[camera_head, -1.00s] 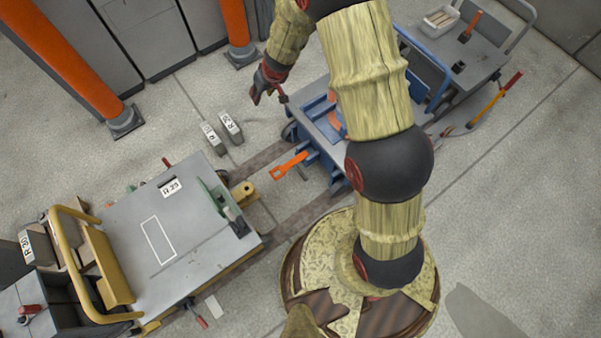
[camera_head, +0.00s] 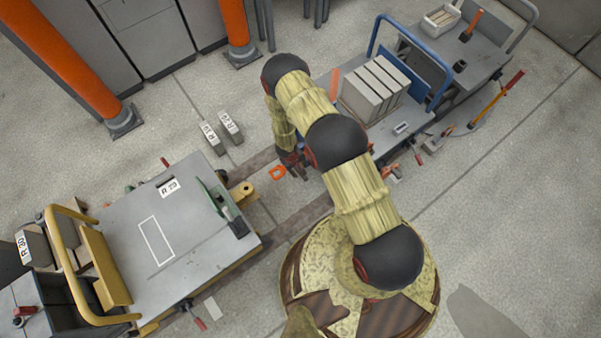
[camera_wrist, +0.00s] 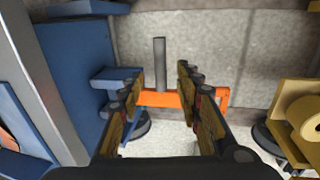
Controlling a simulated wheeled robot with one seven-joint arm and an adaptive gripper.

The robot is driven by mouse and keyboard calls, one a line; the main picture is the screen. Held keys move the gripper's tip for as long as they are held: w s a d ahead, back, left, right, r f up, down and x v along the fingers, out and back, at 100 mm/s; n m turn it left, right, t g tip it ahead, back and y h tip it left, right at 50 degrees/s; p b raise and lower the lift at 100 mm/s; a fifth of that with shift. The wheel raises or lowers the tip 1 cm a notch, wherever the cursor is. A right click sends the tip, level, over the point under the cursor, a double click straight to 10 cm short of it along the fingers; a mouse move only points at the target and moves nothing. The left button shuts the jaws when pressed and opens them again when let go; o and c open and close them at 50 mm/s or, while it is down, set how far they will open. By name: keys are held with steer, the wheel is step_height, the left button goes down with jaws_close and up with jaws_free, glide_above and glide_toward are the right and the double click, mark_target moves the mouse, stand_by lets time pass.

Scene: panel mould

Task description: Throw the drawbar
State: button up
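The orange drawbar (camera_head: 278,172) sticks out to the left from the blue cart (camera_head: 385,127), towards the grey cart with yellow ends (camera_head: 170,233). In the wrist view the drawbar (camera_wrist: 160,98) lies across the picture, with a grey upright handle (camera_wrist: 160,65) rising near its middle. My gripper (camera_wrist: 160,85) is open, its fingers on either side of the handle and apart from it as far as I can tell. In the head view my gripper (camera_head: 293,170) is by the drawbar and partly hides it. The yellow coupling (camera_head: 244,190) on the grey cart also shows in the wrist view (camera_wrist: 300,112).
Two grey labelled blocks (camera_head: 220,132) stand on the floor beyond the drawbar. Rails (camera_head: 262,162) run between the carts. Grey slabs (camera_head: 375,85) stand on the blue cart. An orange post (camera_head: 75,65) rises at the left.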

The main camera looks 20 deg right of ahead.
steer(key=f+b, duration=0.1)
steer(key=f, duration=0.3)
steer(key=d+f+b, duration=0.1)
steer(key=f, duration=0.1)
steer(key=shift+w+d+f+b, duration=0.1)
steer(key=shift+w+f+b, duration=0.1)
steer(key=shift+f+b, duration=0.15)
steer(key=shift+r, duration=0.1)
steer(key=shift+c, duration=0.8)
jaws_close()
